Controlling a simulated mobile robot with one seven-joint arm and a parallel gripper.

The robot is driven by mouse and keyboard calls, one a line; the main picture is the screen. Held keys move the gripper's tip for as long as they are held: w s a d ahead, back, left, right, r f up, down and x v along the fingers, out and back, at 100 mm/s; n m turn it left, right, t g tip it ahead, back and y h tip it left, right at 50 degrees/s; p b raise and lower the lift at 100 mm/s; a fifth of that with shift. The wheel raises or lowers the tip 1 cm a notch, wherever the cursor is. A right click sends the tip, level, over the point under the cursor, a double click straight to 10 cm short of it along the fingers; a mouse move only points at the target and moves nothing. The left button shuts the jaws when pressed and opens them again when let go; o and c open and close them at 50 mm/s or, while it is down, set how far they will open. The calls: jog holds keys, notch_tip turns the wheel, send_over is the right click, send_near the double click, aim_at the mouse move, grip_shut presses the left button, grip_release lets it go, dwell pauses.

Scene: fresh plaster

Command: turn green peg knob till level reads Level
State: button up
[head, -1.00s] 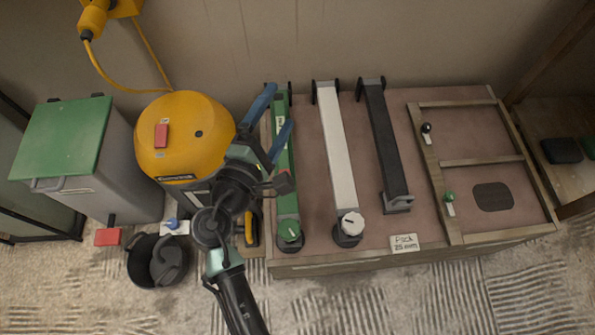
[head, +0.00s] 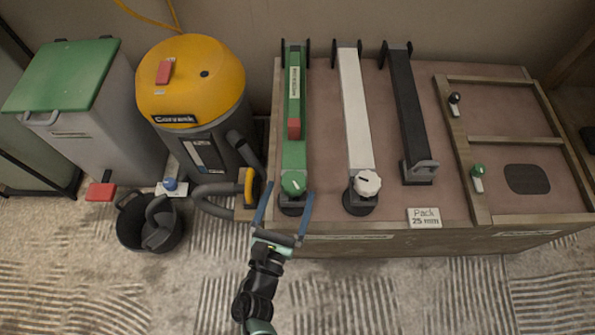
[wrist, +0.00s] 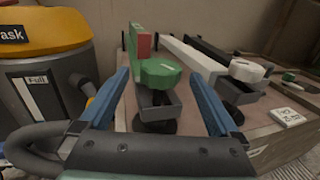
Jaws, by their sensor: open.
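A green knob (head: 293,183) with a white mark sits at the near end of a long green bar (head: 294,155) on the bench. In the wrist view the green knob (wrist: 162,72) is lobed and stands above a grey bracket on the bar's end. The bar carries a red block (head: 294,128) and a pale strip (head: 294,88) whose writing is too small to read. My gripper (head: 290,189) is open, its blue fingers on either side of the knob. In the wrist view, my gripper (wrist: 158,74) shows gaps between the fingers and the knob.
A white bar with a white knob (head: 367,183) lies just right, then a black bar (head: 408,120). A "Pack 25 mm" card (head: 425,217) is at the bench front. A yellow-topped vacuum (head: 190,75) with a grey hose, a black bucket (head: 150,225) and a green-lidded bin (head: 62,75) stand left.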

aim_at(297, 172)
jog(key=b+x, duration=0.1)
jog(key=x, duration=0.6)
jog(key=shift+b, duration=0.35)
jog(key=c, duration=1.4)
